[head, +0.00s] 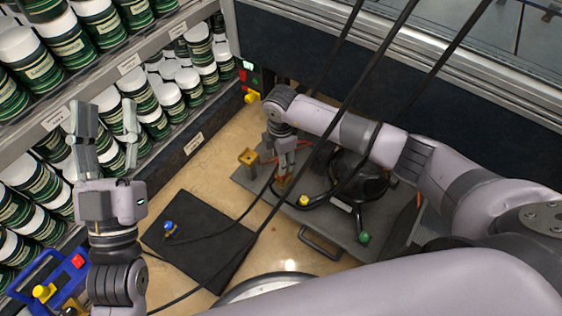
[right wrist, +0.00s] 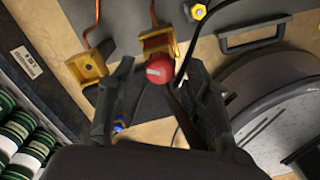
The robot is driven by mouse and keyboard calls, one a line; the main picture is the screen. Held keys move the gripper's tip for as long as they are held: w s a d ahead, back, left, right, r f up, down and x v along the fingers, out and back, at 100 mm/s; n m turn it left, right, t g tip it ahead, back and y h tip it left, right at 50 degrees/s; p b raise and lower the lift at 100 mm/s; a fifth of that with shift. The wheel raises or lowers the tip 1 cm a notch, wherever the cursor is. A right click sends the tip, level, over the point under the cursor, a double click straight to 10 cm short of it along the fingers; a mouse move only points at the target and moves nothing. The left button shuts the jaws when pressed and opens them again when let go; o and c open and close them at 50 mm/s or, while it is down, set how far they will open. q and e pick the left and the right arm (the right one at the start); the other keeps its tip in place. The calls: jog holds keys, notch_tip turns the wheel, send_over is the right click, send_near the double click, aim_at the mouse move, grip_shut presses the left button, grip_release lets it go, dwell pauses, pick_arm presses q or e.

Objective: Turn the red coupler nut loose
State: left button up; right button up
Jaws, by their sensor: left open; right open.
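The red coupler nut (right wrist: 160,68) shows in the right wrist view, in front of a yellow bracket (right wrist: 156,45) and beside a black hose (right wrist: 187,45). My right gripper (right wrist: 160,85) is open, with one finger on each side of the nut; I cannot tell whether either finger touches it. In the head view my right gripper (head: 284,172) points down at the grey pump plate (head: 335,232) and hides most of the nut. My left gripper (head: 103,128) is open and empty, raised in front of the shelves at the left.
The black pump (head: 360,180) stands on the plate, with a yellow knob (head: 303,200) and a green knob (head: 364,238). A black mat (head: 205,255) holds a blue-capped fitting (head: 168,227). Hoses cross the scene. Shelves of jars (head: 150,115) line the left.

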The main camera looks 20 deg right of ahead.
pick_arm(q)
jog(key=shift+s+r+t, duration=0.7)
jog(key=shift+r, duration=0.1)
pick_arm(e)
jog(key=shift+f, duration=0.65)
jog(key=shift+c, duration=0.4)
grip_shut()
